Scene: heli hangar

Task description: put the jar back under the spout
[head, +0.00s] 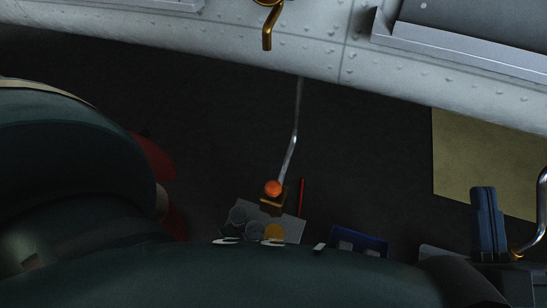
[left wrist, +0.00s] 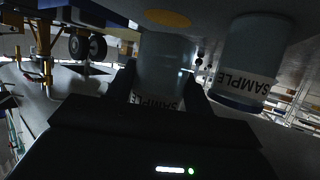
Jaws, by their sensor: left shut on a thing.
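My left gripper (left wrist: 160,82) is shut on a clear jar (left wrist: 163,62) with a SAMPLE label, one dark finger on each side of it. The label reads upside down in the left wrist view. A second SAMPLE jar (left wrist: 248,58) with a dark blue end is to the right, apart from the held one. A brass spout (head: 268,28) hangs from the riveted hull at the top of the head view. In the head view my arm covers the lower part, and I cannot make out the left gripper there. My right gripper is not discernible.
A grey mat (head: 291,229) bears round grey shapes and a yellow disc (head: 274,231). An orange-red knob (head: 272,188), a red stick (head: 301,197) and a blue tray (head: 358,236) are close by. A blue upright object (head: 485,222) stands at right. Dark floor (head: 370,150) is clear.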

